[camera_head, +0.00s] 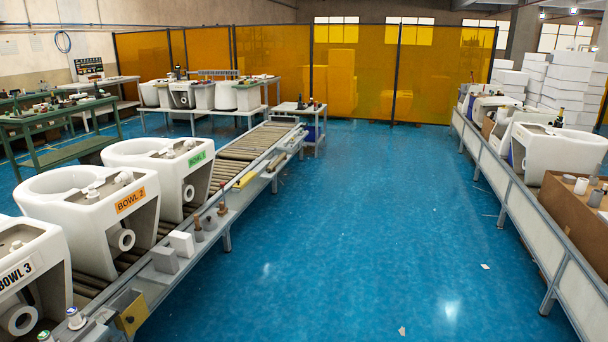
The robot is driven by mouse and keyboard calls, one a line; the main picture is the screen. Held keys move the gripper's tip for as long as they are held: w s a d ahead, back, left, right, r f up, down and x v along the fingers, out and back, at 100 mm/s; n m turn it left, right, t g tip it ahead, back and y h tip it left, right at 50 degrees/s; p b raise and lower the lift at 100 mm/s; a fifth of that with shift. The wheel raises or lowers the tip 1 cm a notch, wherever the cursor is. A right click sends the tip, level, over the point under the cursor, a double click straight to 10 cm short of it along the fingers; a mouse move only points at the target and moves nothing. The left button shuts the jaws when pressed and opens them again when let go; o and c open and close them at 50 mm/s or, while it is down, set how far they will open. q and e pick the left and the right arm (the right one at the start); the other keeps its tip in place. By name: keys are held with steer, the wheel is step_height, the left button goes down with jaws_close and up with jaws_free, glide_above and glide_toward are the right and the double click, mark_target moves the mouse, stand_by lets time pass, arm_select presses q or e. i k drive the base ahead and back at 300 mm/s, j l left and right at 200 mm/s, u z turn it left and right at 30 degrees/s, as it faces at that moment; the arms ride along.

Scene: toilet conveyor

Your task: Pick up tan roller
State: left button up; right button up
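A roller conveyor (247,146) with a row of tan rollers runs from the lower left toward the back. A small tan, elongated piece (276,161) lies on the ledge along the conveyor's right side, near its far end. It may be a loose tan roller, but it is too small to tell. A yellow piece (244,180) lies nearer on the same ledge. Neither of my grippers is in view.
White toilet bowls marked BOWL 1 (172,166), BOWL 2 (98,207) and BOWL 3 (32,275) stand on the conveyor. Grey blocks (165,260) sit on its ledge. A second line (520,190) runs along the right. The blue floor (385,220) between is mostly clear.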

mark_target(279, 161)
steer(key=i+z, duration=0.1)
steer(key=i, duration=2.8)
steer(key=i+u, duration=0.15)
steer(key=i, duration=0.3)
steer(key=i+l+u, duration=0.15)
steer(key=i, duration=0.3)
steer(key=i+l+u, duration=0.15)
steer(key=i, duration=0.3)
steer(key=i+l+u, duration=0.15)
steer(key=i, duration=0.3)
steer(key=u, duration=0.45)
steer(key=i+l+u, duration=0.45)
steer(key=u, duration=0.15)
steer(key=i+l, duration=0.25)
steer(key=i+l+u, duration=0.15)
steer(key=i+l, duration=0.15)
steer(key=l, duration=0.15)
steer(key=i+l, duration=0.25)
steer(key=l+u, duration=0.05)
steer(key=l, duration=0.05)
